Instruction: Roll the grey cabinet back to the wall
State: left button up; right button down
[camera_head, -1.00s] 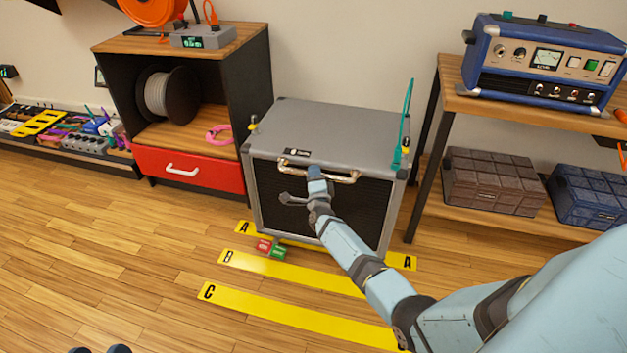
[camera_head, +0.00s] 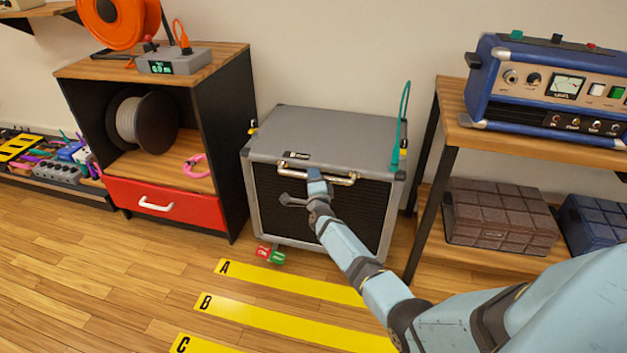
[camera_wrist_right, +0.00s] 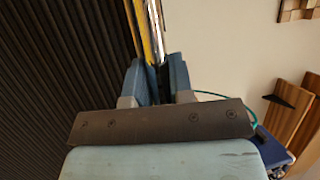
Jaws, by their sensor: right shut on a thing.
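The grey cabinet (camera_head: 330,133) stands upright on the floor between the black shelf unit and the wooden rack, with its back close to the wall. It has a black ribbed front, which also shows in the right wrist view (camera_wrist_right: 60,80), and a metal handle (camera_head: 338,180) along its top front edge. My right gripper (camera_head: 317,178) is shut on that handle; in the right wrist view the fingers (camera_wrist_right: 158,85) close around the bar. A red and a green pedal-like block (camera_head: 277,257) sit at the cabinet's front bottom edge. My left gripper is not in view.
Yellow floor strips A (camera_head: 290,280), B (camera_head: 280,320) and C (camera_head: 205,345) lie in front of the cabinet. The shelf unit with a red drawer (camera_head: 165,203) is on the left. The rack (camera_head: 440,200) is close on the right. A teal cable (camera_head: 404,110) hangs at the cabinet's right rear.

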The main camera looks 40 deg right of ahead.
jog(key=shift+w+d, duration=0.25)
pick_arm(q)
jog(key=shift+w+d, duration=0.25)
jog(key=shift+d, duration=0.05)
pick_arm(e)
jog(key=shift+d+r, duration=0.1)
jog(key=shift+r, duration=0.1)
jog(key=shift+w+r, duration=0.1)
jog(key=c, duration=1.2)
grip_release()
jog(key=shift+d, duration=0.1)
jog(key=shift+o, duration=0.9)
jog(key=shift+w+f, duration=0.1)
jog(key=shift+f, duration=0.1)
pick_arm(q)
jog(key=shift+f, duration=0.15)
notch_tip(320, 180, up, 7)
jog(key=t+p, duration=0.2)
jog(key=p, duration=0.2)
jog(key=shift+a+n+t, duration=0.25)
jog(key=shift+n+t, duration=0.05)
pick_arm(e)
jog(key=v, duration=1.4)
